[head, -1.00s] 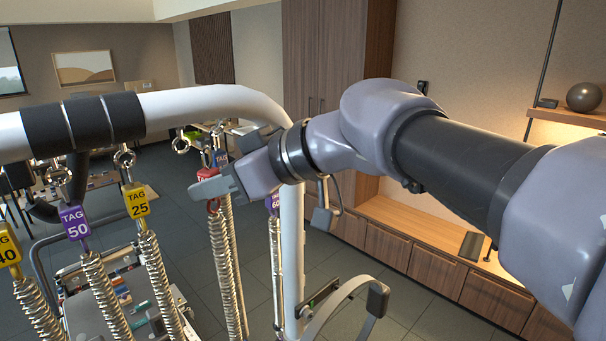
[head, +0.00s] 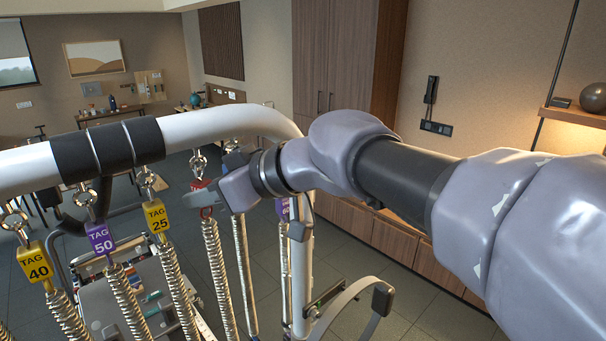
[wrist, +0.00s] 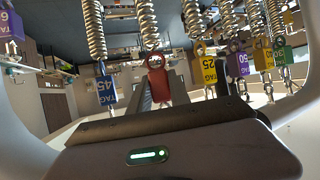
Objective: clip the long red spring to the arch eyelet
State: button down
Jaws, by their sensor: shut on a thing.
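My gripper (head: 205,196) is shut on the red tag at the top of the long red spring (head: 217,265). In the wrist view the red tag (wrist: 158,84) sits between the jaws, with the silver coil (wrist: 147,25) running away from it. A metal eyelet with a clip (head: 198,162) hangs from the white arch (head: 215,124), just above the gripper and the red tag. The gripper hides part of the tag, and I cannot tell whether its top touches the clip.
Springs tagged yellow 40 (head: 35,264), purple 50 (head: 101,238) and yellow 25 (head: 157,216) hang on the left. A blue 45 tag (wrist: 105,90) is close beside the jaws. A purple-tagged spring (head: 284,211) hangs by the upright. A curved grey arm (head: 345,300) stands at lower right.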

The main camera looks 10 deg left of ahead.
jog(key=shift+f, duration=0.1)
dwell(0.3)
jog(key=shift+f, duration=0.3)
jog(key=c, duration=0.8)
grip_release()
